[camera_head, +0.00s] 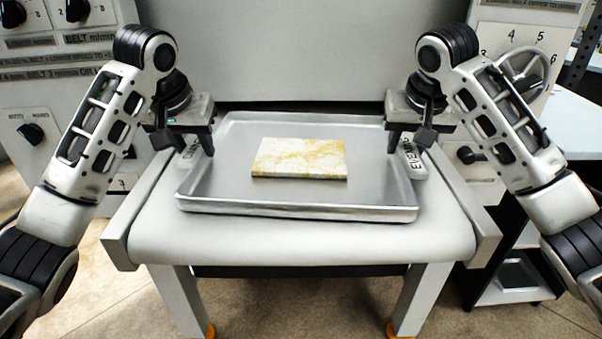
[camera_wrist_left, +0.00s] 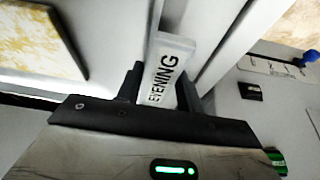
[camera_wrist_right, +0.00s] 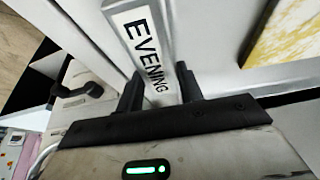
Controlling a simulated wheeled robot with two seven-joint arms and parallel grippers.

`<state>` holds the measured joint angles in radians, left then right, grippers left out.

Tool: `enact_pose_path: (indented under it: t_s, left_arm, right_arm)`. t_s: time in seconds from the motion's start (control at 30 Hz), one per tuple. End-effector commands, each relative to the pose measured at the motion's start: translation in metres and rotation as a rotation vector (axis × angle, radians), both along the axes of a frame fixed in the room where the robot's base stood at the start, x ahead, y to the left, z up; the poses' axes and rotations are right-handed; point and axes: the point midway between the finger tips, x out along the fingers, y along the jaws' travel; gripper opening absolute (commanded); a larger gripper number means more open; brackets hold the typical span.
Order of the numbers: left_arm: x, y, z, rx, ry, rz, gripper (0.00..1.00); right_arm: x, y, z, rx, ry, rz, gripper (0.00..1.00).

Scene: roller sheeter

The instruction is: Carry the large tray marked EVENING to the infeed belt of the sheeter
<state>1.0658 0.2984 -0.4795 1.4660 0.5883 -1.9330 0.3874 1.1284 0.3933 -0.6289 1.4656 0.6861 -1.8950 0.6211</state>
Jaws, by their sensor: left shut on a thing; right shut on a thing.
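The large metal tray (camera_head: 225,190) marked EVENING rests on, or just above, the pale infeed belt (camera_head: 300,245) of the sheeter; I cannot tell whether it touches. A flat yellow-and-white marbled slab (camera_head: 300,158) lies in it. My left gripper (camera_head: 190,147) is shut on the tray's left labelled handle, whose EVENING label (camera_wrist_left: 165,75) shows in the left wrist view. My right gripper (camera_head: 405,145) is shut on the right handle, with its EVENING label (camera_wrist_right: 148,45) in the right wrist view. The fingers partly hide both handles.
Raised side rails (camera_head: 125,225) flank the belt. The sheeter's grey body (camera_head: 300,50) stands behind the tray. Control panels with knobs stand left and right, and a handwheel (camera_head: 528,75) is at the right. A white side table (camera_head: 575,125) stands further right.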

Motion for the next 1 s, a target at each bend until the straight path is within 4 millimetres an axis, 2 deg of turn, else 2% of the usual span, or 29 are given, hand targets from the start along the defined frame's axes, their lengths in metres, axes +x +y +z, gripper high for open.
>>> enact_pose_path:
  t_s: [0.07, 0.1, 0.17, 0.43, 0.57, 0.67, 1.0]
  left_arm:
    - [0.000, 0.000, -0.007, -0.001, -0.004, 0.001, 0.00]
    - [0.000, 0.000, -0.007, 0.000, -0.001, 0.001, 0.42]
    - [0.000, 0.000, -0.005, 0.000, -0.001, 0.001, 0.59]
    - [0.000, 0.000, -0.005, 0.000, 0.000, 0.000, 0.59]
    - [-0.003, 0.000, 0.003, 0.000, -0.002, 0.000, 0.59]
    - [-0.008, 0.001, 0.017, 0.000, -0.004, -0.001, 0.59]
    - [-0.035, 0.005, 0.082, 0.004, -0.006, 0.002, 0.59]
  right_arm:
    - [0.000, 0.000, -0.007, 0.000, -0.004, 0.000, 0.00]
    - [0.000, 0.000, -0.007, -0.001, -0.001, 0.000, 0.42]
    - [0.000, 0.000, -0.005, -0.001, 0.000, 0.000, 0.59]
    - [0.000, 0.000, -0.005, 0.000, 0.000, 0.000, 0.59]
    - [0.000, 0.000, -0.005, 0.000, 0.000, 0.000, 0.59]
    - [0.000, 0.000, -0.005, 0.000, 0.000, 0.000, 0.59]
    - [0.000, 0.000, -0.005, 0.000, 0.000, 0.000, 0.59]
